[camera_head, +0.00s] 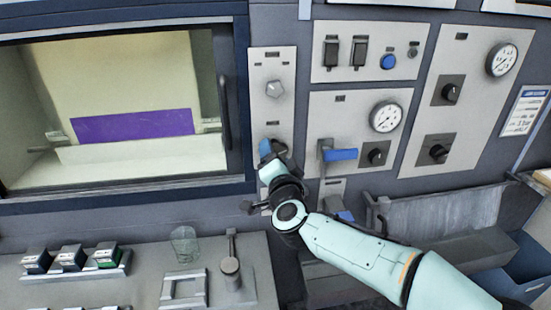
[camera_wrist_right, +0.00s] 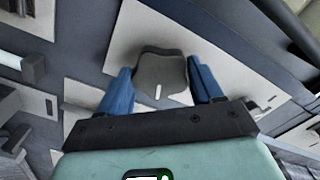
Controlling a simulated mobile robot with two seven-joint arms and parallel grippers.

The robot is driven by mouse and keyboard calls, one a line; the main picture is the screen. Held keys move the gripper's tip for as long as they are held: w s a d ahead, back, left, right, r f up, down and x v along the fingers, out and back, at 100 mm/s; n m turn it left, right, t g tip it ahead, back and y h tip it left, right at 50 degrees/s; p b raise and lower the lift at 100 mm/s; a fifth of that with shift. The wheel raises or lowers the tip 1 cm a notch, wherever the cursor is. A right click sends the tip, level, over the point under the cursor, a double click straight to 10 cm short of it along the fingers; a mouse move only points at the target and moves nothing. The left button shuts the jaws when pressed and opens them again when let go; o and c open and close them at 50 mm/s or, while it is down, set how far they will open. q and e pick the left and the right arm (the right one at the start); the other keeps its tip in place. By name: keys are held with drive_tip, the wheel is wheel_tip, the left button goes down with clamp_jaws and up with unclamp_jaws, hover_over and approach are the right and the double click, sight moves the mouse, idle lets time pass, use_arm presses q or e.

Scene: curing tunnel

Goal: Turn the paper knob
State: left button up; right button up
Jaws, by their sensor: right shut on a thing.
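My right gripper (camera_head: 269,147) reaches the lower part of a narrow light panel (camera_head: 271,62) beside the window. In the right wrist view its blue fingers stand on both sides of a grey lobed knob (camera_wrist_right: 160,70) with a white pointer mark, and the gripper is shut on it. In the head view the gripper hides this knob. The labels are too small to read, so I cannot tell which is the paper knob. My left gripper is not in view.
Right of the gripper are a blue-handled lever (camera_head: 341,154), a gauge (camera_head: 386,117) and a black knob (camera_head: 376,154). Left is a window (camera_head: 125,90) with a purple strip (camera_head: 133,126) inside.

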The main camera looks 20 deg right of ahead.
drive_tip(key=o, duration=1.1)
drive_tip(key=shift+c, duration=0.2)
drive_tip(key=b+v, duration=0.1)
drive_tip(key=v, duration=1.2)
drive_tip(key=shift+s, duration=0.2)
